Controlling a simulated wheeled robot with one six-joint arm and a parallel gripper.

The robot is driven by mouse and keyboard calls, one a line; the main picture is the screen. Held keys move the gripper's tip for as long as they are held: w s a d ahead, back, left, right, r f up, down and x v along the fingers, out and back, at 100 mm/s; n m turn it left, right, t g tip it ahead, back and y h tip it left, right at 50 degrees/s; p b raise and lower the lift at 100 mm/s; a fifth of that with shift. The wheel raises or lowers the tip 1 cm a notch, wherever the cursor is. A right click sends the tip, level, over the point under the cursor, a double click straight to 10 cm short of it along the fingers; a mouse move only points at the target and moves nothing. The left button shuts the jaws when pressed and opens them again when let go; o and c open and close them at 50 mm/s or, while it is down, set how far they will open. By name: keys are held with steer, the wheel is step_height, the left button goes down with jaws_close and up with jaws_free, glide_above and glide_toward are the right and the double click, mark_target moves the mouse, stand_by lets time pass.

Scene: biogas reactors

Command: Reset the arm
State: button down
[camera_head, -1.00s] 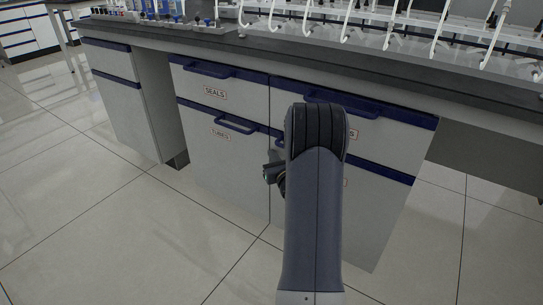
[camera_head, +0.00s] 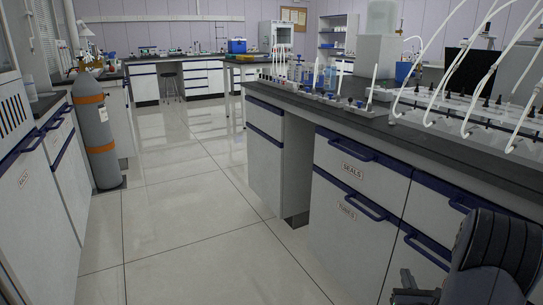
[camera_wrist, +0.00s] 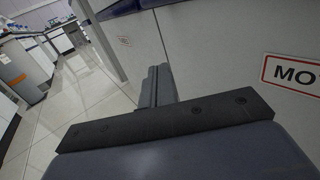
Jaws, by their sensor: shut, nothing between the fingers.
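My arm shows at the lower right of the head view, in front of the white drawers with blue handles. My gripper (camera_head: 412,288) is a small dark shape left of the arm's rounded joint, partly cut off by the frame's bottom edge. In the wrist view my gripper's dark fingers (camera_wrist: 158,85) are together, with nothing held between them. They point over the floor alongside a white cabinet front.
The long bench (camera_head: 345,118) holds a reactor rack (camera_head: 470,108) with white tubes on the right. A grey gas cylinder (camera_head: 93,130) with orange bands stands at left by cabinets (camera_head: 35,190). The tiled aisle (camera_head: 185,200) between is clear.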

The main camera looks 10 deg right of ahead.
steer(key=b+x, duration=0.2)
steer(key=x, duration=0.7)
steer(key=shift+d, duration=0.1)
steer(key=shift+w+d+b, duration=0.25)
steer(key=shift+w+b, duration=0.1)
steer(key=shift+w, duration=0.15)
